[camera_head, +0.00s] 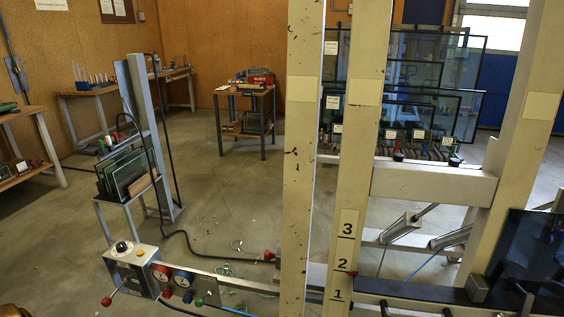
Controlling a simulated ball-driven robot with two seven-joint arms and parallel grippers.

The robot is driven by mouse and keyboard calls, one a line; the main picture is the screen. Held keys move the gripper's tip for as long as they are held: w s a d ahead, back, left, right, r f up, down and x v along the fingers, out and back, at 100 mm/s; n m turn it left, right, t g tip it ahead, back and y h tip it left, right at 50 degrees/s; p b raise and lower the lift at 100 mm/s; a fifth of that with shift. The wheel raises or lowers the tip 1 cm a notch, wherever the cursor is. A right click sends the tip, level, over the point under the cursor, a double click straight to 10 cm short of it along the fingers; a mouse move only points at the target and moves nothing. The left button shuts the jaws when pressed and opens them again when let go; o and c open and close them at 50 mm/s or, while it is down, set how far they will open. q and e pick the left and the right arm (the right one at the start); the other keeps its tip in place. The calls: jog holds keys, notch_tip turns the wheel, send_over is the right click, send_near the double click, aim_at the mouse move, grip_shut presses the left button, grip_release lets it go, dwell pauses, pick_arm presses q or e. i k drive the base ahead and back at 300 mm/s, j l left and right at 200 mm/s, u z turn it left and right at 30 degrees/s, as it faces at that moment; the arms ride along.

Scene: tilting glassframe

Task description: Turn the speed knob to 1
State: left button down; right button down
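A small metal control box (132,270) stands at the lower left of the head view. A black knob on a white round dial (122,247) sits on its top, and I take it as the speed knob. The dial's markings are too small to read, so I cannot tell its setting. A yellow button (141,253) is beside it. A red-tipped lever (107,301) sticks out at the front. Neither of my grippers shows.
Tall cream posts (304,150) stand in the middle, one carrying a label plate (345,240) with 3, 2 and 1. A small stand with glass panes (128,172) is behind the box. Dark glass (535,255) is at the right. Floor (235,190) between is mostly clear, with a hose.

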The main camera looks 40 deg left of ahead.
aim_at(121, 247)
jog(key=u, duration=2.05)
jog(key=z, duration=0.85)
jog(key=j+z, duration=0.4)
jog(key=i+j+z, duration=0.1)
jog(key=j+z, duration=0.3)
jog(key=j, duration=0.15)
jog(key=j+z, duration=0.4)
jog(key=k, duration=0.05)
